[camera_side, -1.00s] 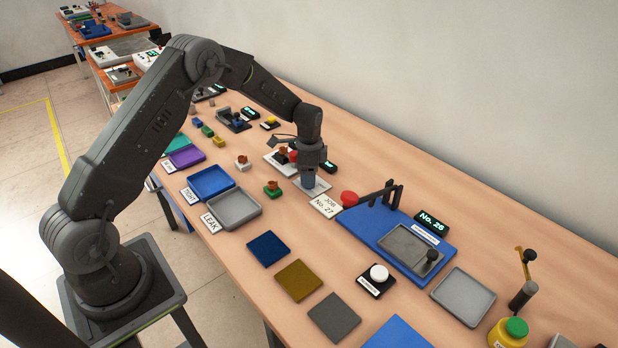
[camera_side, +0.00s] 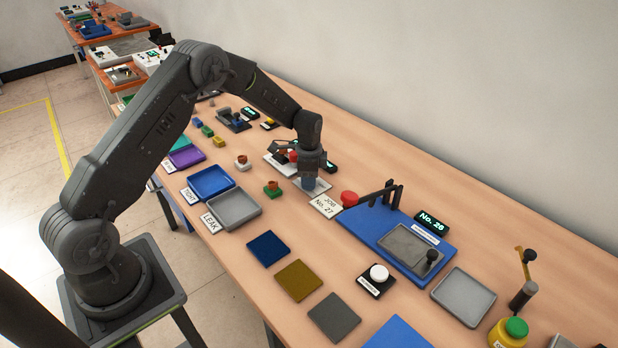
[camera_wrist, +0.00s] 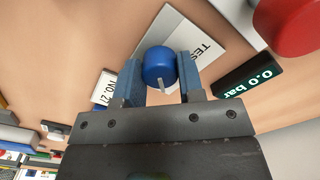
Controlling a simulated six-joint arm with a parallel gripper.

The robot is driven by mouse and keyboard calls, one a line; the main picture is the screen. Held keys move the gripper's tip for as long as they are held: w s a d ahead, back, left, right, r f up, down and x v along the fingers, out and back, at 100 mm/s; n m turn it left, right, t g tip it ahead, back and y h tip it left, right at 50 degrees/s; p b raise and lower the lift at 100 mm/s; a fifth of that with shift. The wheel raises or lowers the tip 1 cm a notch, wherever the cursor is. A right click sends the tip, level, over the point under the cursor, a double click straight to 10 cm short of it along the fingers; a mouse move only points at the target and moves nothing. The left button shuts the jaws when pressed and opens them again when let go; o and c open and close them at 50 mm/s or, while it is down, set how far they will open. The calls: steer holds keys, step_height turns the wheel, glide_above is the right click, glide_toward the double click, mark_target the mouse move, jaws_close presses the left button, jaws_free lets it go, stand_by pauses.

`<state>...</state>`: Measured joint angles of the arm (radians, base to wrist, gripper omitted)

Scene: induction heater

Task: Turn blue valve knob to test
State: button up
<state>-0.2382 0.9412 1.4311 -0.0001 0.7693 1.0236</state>
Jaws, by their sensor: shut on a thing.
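The blue valve knob (camera_wrist: 158,66) is round with a white pointer line and sits on a light plate (camera_wrist: 187,32) that carries lettering starting "TES". My gripper (camera_wrist: 160,78) has its two blue fingers on either side of the knob, shut on it. In the side view my gripper (camera_side: 310,181) points down at the plate (camera_side: 322,187) and mostly hides the knob. In the wrist view the pointer line lies toward the gripper body, away from the lettering.
A display reading "0.0 bar" (camera_wrist: 250,78) and a large red knob (camera_wrist: 292,22) stand close by. In the side view a "JOB No. 27" card (camera_side: 326,206), a red button (camera_side: 349,198) and a blue fixture board (camera_side: 375,232) lie to the right. LEAK (camera_side: 236,222) and TIGHT trays (camera_side: 203,193) stand to the left.

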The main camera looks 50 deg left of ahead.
steer(key=shift+n, duration=0.4)
steer(key=n, duration=0.8)
steer(key=shift+n, duration=0.3)
steer(key=n, duration=0.4)
steer(key=shift+n, duration=2.2)
steer(key=o, duration=0.9)
